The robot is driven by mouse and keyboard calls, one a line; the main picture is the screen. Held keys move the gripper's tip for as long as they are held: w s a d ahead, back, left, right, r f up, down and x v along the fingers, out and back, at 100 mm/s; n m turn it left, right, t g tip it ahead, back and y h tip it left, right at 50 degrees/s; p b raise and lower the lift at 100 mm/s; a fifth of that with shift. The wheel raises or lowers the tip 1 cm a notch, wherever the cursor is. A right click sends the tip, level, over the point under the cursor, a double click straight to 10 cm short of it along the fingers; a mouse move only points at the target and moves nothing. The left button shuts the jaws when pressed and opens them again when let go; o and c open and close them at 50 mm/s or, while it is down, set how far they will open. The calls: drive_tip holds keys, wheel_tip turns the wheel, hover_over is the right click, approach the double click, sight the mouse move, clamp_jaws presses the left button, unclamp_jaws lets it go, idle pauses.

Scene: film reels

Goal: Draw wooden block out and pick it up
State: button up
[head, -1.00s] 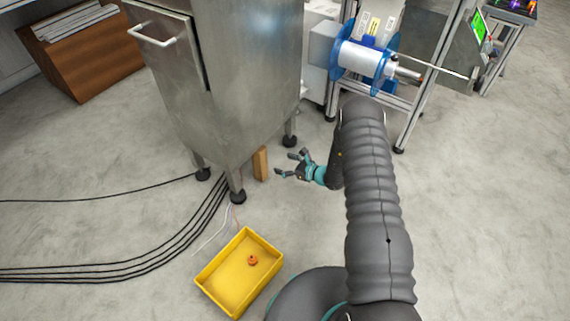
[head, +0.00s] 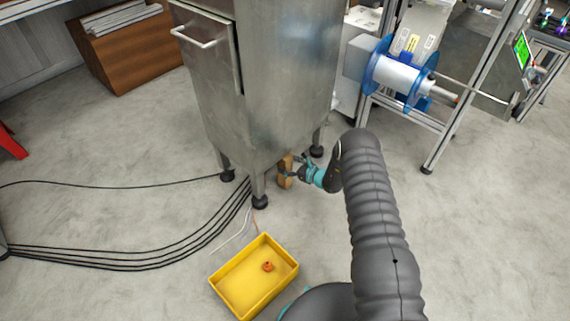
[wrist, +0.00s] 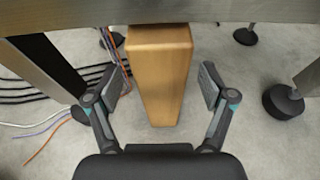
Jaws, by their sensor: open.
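The wooden block (head: 286,170) stands on the floor at the lower edge of the steel cabinet, beside a front leg. It also shows in the wrist view (wrist: 158,75) as a tall light-brown piece, its top end close under the cabinet's lower edge. My gripper (head: 292,168) is at the block in the head view. In the wrist view my gripper (wrist: 166,84) is open, with one finger on each side of the block. A gap shows between the block and each finger, narrower on the left. The block's far side is hidden.
The steel cabinet (head: 270,80) stands over the block, with a leg (head: 260,190) close by on the left. Black cables (head: 150,258) run along the floor to the left. A yellow bin (head: 238,303) with a small orange part (head: 267,267) sits in front.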

drive_tip(key=shift+x, duration=1.25)
